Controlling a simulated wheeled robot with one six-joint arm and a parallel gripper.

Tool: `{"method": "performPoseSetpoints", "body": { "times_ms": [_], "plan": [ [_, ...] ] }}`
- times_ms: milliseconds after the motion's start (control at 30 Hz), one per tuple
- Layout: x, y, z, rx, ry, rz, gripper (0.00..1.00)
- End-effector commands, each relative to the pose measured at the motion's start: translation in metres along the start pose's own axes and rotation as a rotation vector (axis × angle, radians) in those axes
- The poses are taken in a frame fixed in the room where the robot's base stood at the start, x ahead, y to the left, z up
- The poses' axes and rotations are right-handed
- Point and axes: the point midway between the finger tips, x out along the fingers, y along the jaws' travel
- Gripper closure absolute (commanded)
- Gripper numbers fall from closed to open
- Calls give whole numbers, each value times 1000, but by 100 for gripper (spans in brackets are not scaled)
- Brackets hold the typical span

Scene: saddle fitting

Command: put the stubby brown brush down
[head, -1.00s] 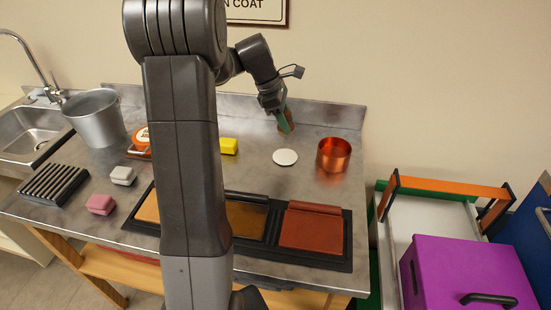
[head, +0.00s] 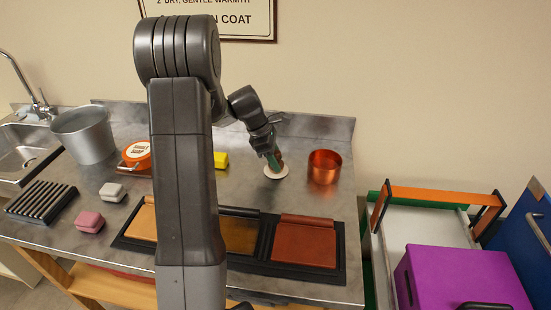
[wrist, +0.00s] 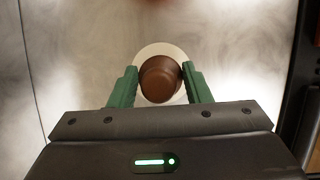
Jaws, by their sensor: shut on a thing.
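The stubby brown brush (wrist: 160,79) is between the two green fingers of my gripper (wrist: 160,88) in the wrist view. I see its rounded brown end from above; its lower part is hidden. A round white disc (wrist: 150,50) shows behind and below the brush. In the head view my gripper (head: 273,160) is shut on the brush and points down over the white disc (head: 283,172). The brush is mostly hidden there by the fingers. I cannot tell whether the brush touches the disc.
A copper pot (head: 324,167) stands just right of the disc. A yellow block (head: 221,160) lies to the left. A black tray (head: 340,240) with coloured panels lies in front.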

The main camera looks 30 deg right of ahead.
Motion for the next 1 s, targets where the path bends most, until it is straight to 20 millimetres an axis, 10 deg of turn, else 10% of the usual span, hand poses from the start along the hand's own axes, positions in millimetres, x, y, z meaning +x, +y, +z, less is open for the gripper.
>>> {"method": "performPoseSetpoints", "body": {
  "times_ms": [133, 167, 267, 667, 1000],
  "plan": [
    [3, 0, -1, -1, 0, -1, 74],
    [3, 0, -1, 0, 0, 0, 54],
    [3, 0, -1, 0, 0, -1, 34],
    [-6, 0, 0, 0, -1, 1, 34],
    [-74, 1, 0, -1, 0, 4, 34]
  ]
}}
